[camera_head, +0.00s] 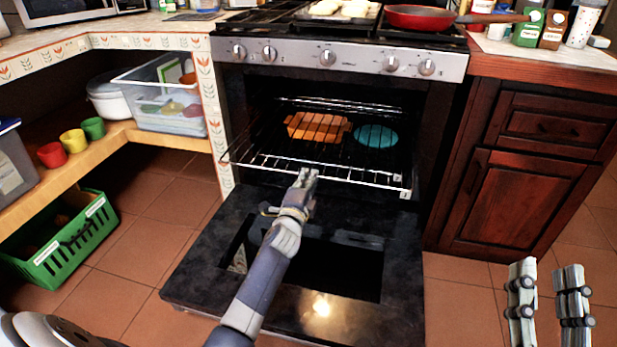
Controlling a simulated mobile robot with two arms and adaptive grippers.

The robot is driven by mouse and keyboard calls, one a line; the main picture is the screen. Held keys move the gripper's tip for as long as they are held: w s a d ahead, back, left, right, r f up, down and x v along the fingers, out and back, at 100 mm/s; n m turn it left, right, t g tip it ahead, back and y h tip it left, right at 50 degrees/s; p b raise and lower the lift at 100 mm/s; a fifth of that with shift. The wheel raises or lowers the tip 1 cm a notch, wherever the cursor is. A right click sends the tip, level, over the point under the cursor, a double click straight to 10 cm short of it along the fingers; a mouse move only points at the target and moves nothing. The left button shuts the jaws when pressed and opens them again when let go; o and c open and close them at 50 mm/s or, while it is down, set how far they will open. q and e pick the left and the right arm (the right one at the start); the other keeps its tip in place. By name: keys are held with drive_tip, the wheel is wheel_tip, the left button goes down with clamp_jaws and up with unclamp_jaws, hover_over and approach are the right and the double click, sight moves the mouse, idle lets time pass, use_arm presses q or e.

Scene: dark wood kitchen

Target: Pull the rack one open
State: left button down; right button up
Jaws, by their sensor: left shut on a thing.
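The oven stands open, with its dark door (385,235) folded down. A wire rack (260,164) sticks partly out of the oven, its front edge over the door's inner end. An orange dish (318,127) and a teal round dish (376,136) sit on or just above it, further in. My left gripper (306,176) is shut on the front bar of the rack, near its middle. The exact finger contact is small in view. My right gripper (549,290) is at the lower right, its two fingers apart, empty and away from the oven.
A red pan (425,18) is on the stovetop above the control knobs (327,58). A wooden cabinet (520,195) stands right of the oven. At left are a shelf with a clear bin (165,110), cups, and a green crate (65,240). Tiled floor is clear beside the door.

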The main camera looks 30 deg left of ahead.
use_arm(q)
drive_tip(key=c, duration=1.8)
unclamp_jaws()
drive_tip(key=shift+o, duration=0.2)
drive_tip(key=v, duration=1.2)
